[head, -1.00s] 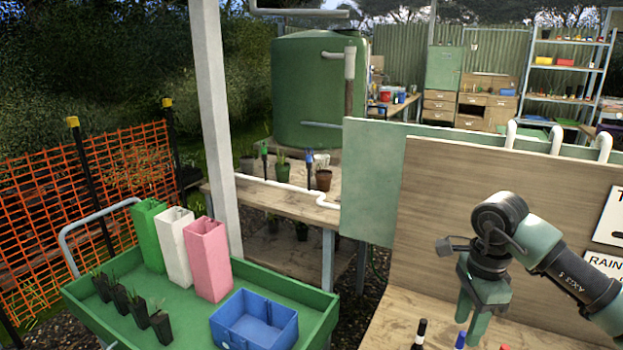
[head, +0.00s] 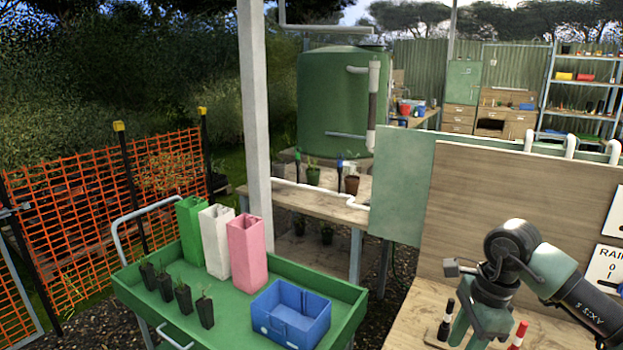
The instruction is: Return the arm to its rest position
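My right arm comes in from the right, and its gripper (head: 474,333) hangs down over the wooden bench (head: 405,318) in the lower right. Its two green fingers look spread apart, with nothing seen between them; the tips are near the picture's bottom edge. A black marker-like item (head: 447,318) stands just left of the fingers and a red one (head: 518,335) just right of them. Whether the fingers touch either cannot be told. My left gripper is not in view.
A plywood board (head: 500,190) and a green panel (head: 398,190) rise behind my arm. A green trolley (head: 345,322) at left carries a blue box (head: 290,313), green, white and pink square tubes (head: 247,255) and several small pots. A white post (head: 256,120) stands behind it.

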